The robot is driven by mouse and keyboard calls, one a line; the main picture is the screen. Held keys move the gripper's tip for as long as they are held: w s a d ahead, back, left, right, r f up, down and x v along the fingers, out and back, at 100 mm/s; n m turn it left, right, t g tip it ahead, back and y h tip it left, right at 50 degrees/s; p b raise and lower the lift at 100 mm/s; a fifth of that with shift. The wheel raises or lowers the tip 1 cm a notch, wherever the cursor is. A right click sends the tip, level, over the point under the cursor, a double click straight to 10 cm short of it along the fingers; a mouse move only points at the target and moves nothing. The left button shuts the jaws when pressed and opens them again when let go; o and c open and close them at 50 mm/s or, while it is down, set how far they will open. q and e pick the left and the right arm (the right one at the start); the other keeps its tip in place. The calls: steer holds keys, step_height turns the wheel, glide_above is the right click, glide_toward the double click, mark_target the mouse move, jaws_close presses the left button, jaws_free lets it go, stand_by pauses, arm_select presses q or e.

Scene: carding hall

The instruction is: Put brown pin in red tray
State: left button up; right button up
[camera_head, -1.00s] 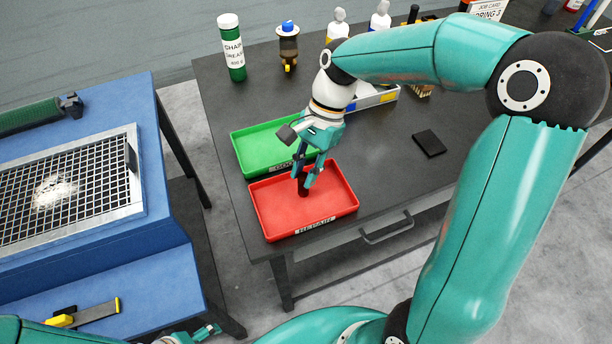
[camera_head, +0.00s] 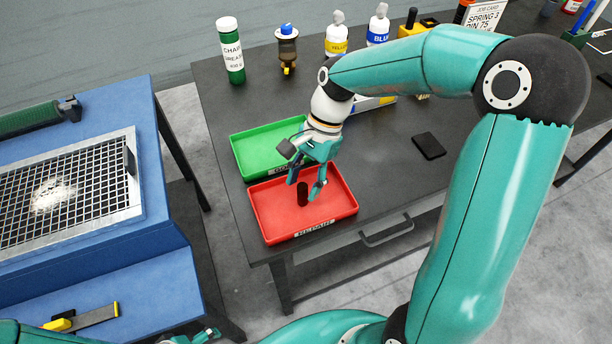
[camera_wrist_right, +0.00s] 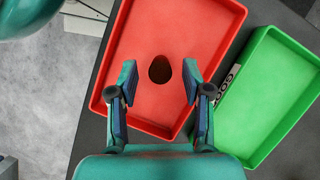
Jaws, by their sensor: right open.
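The brown pin (camera_head: 303,197) is dark and looks upright within the red tray (camera_head: 340,206). In the right wrist view, the pin (camera_wrist_right: 159,69) shows end-on as a dark oval against the floor of the red tray (camera_wrist_right: 186,25). My right gripper (camera_head: 304,189) is open over the tray, with a finger on each side of the pin. In the right wrist view, gaps show between the pin and both fingers (camera_wrist_right: 159,78). Part of my left gripper (camera_head: 197,336) shows at the bottom edge; its jaws cannot be made out.
A green tray (camera_head: 250,143) sits directly behind the red one. A green grease bottle (camera_head: 232,55), an oiler (camera_head: 287,48) and white bottles stand along the back. A black flat block (camera_head: 429,146) lies to the right. A blue machine (camera_head: 120,245) stands left, across a gap.

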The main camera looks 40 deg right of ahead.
steer(key=v, duration=1.2)
steer(key=shift+p, duration=0.35)
